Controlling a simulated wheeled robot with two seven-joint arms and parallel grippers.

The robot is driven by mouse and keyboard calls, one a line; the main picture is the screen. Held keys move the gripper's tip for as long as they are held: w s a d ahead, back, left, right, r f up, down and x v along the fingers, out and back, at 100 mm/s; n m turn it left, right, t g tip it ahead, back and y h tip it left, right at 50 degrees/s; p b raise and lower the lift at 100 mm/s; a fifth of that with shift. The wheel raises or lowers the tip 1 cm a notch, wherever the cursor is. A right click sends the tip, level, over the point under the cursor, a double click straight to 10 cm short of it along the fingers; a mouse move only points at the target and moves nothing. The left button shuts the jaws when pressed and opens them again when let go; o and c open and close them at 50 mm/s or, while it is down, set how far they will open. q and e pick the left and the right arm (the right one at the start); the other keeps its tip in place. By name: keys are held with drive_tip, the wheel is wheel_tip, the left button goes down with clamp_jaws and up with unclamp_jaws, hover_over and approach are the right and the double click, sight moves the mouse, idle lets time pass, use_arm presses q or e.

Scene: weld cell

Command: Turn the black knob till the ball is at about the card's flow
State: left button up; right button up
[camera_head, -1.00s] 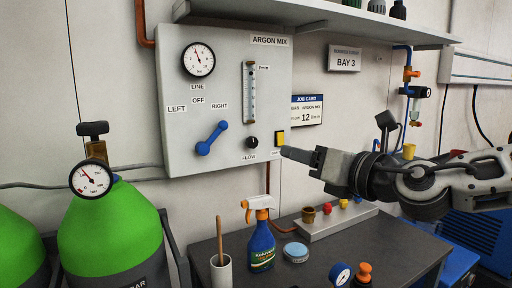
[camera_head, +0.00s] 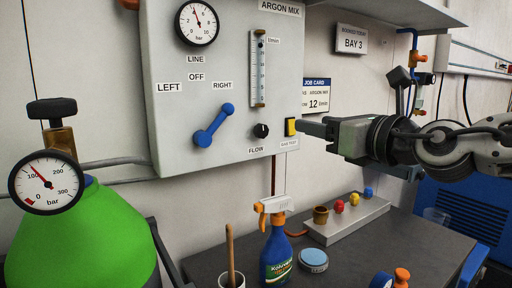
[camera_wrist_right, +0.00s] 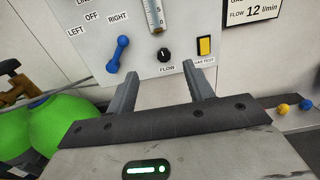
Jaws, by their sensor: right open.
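The black knob (camera_head: 261,130) is on the grey panel above the FLOW label, with a pale pointer mark. It also shows in the right wrist view (camera_wrist_right: 164,54). The flow tube (camera_head: 258,70) stands above it with a l/min scale; I cannot make out the ball for sure. The job card (camera_head: 316,97) reads 12 l/min. My right gripper (camera_head: 302,128) is at the panel's right edge, right of the knob. In the right wrist view (camera_wrist_right: 162,82) its fingers are apart and empty, with the knob beyond and between them. My left gripper is out of view.
A yellow gas test switch (camera_head: 291,127) sits right of the knob, close to my right gripper. A blue lever (camera_head: 213,125) is to the left. Below, a dark bench (camera_head: 345,255) holds a spray bottle (camera_head: 275,250). A green cylinder (camera_head: 85,240) stands left.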

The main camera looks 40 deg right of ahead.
wheel_tip(320, 180, down, 3)
drive_tip(key=b, duration=0.2)
drive_tip(key=p, duration=1.2)
approach(264, 133)
drive_tip(key=w, duration=0.7)
drive_tip(key=shift+w+d+r, duration=0.25)
drive_tip(key=shift+w+d, duration=0.05)
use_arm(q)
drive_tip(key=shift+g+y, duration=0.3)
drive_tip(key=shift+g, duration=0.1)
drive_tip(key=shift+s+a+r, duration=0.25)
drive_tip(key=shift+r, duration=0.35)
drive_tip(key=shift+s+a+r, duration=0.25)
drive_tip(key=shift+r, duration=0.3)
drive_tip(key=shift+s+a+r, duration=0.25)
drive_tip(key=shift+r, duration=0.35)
use_arm(e)
drive_tip(key=shift+w+f, duration=0.15)
drive_tip(key=shift+w, duration=0.4)
drive_tip(key=c, duration=1)
